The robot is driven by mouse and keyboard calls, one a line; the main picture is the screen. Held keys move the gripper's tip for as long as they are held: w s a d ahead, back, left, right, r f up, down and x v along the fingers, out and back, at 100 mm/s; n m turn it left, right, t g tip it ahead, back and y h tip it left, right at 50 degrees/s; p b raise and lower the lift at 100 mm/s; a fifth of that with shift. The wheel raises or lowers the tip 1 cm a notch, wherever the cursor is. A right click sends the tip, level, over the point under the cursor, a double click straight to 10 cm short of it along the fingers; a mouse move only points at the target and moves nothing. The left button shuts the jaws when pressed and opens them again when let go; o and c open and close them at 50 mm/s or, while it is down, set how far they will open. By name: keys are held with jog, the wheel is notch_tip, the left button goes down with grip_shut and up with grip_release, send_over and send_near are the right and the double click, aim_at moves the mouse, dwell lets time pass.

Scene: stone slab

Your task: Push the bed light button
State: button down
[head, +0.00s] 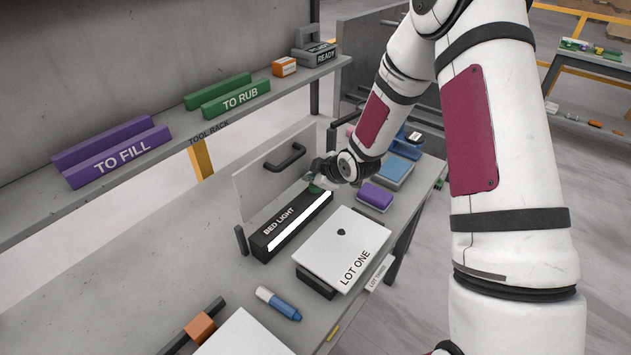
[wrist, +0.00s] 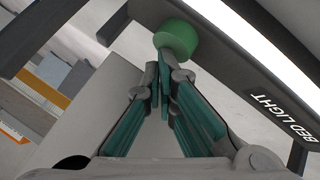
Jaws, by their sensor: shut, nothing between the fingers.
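The bed light (head: 285,228) is a long black bar with white lettering and a bright white strip along it. It stands on the grey bench, and part of it shows in the wrist view (wrist: 250,88). Its round green button (wrist: 177,38) is at the end away from the lettering. In the head view the button (head: 314,188) is partly hidden by my gripper. My gripper (wrist: 163,85) is shut and empty, its fingertips right at the button's edge. I cannot tell whether they touch it.
An upright grey panel with a black handle (head: 285,157) stands behind the bed light. A white LOT ONE plate (head: 343,245) lies in front, with a purple block (head: 376,194) and a blue block (head: 397,170) beyond. A blue marker (head: 279,304) lies near the front.

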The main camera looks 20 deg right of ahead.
jog(key=shift+s+d+f, duration=0.15)
jog(key=shift+s+f, duration=0.1)
jog(key=shift+f, duration=0.25)
jog(key=shift+s+f, duration=0.1)
jog(key=shift+f, duration=0.2)
jog(key=shift+r, duration=0.1)
dwell(0.3)
jog(key=shift+w+r+p, duration=0.15)
jog(key=shift+r+p, duration=0.45)
jog(key=shift+r, duration=1.05)
jog(key=shift+w+r+p, duration=0.1)
jog(key=shift+r+p, duration=0.5)
jog(key=shift+r, duration=1)
